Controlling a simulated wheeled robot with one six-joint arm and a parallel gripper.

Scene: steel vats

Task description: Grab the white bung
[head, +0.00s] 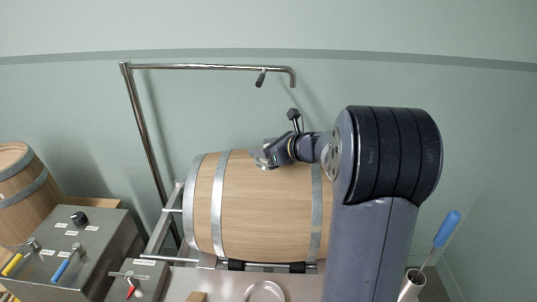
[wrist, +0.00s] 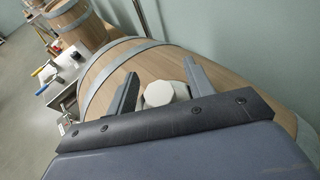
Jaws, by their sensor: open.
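The white bung (wrist: 160,93) sits on the upper side of the large wooden barrel (wrist: 115,66), seen in the wrist view between my two fingers. My gripper (wrist: 158,84) is open, with one finger on each side of the bung and a gap showing at least on the left. Whether either finger touches it I cannot tell. In the head view my gripper (head: 263,158) is at the top of the barrel (head: 262,208), and the bung itself is hidden or too small to make out there.
A steel pipe frame (head: 205,67) with a hanging spout stands behind the barrel. A steel control box (head: 75,250) with coloured handles is at the left, beside a second barrel (head: 22,190). A blue-handled tool (head: 447,228) stands in a holder at the right.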

